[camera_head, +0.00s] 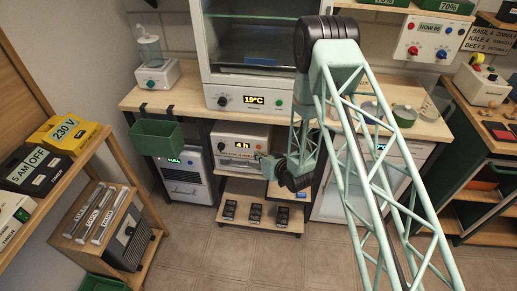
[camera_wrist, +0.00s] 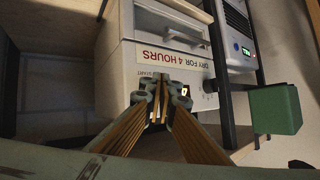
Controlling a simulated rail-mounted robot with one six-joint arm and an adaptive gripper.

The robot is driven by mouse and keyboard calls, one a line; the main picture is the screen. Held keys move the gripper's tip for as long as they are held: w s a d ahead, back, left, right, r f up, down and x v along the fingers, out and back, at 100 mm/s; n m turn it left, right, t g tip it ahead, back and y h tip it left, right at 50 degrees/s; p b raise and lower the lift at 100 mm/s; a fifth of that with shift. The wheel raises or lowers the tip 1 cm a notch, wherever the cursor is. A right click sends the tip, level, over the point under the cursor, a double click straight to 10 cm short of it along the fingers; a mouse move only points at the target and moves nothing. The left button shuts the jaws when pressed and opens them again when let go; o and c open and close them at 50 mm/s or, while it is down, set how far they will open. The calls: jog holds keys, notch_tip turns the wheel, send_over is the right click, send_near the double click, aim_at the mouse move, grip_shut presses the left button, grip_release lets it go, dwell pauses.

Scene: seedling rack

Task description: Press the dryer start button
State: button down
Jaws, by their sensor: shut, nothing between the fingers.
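The dryer (camera_head: 228,131) is a white box on a shelf below the worktop, with a lit "4 h" display (camera_head: 242,145). In the wrist view the dryer (camera_wrist: 118,75) appears upside down, with a "DRY FOR 4 HOURS" label (camera_wrist: 168,57) and small "START" lettering (camera_wrist: 155,75). My gripper (camera_wrist: 160,84) is shut and empty, its fingertips in front of the panel just by that lettering. The fingers cover the start button, and I cannot tell whether they touch it. In the head view my gripper (camera_head: 263,157) is at the dryer's right front.
A dark shelf post (camera_wrist: 218,70) stands beside the dryer. A green bin (camera_head: 158,136) hangs from the worktop edge at left. Below the dryer, a low shelf (camera_head: 262,223) holds small black items. A glass-fronted cabinet (camera_head: 218,90) showing 19°C stands on the worktop above.

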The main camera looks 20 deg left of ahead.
jog(key=shift+s+d+b, duration=0.2)
jog(key=shift+s, duration=0.9)
jog(key=shift+s+d+b, duration=0.15)
jog(key=shift+s+b, duration=0.05)
jog(key=shift+s, duration=0.85)
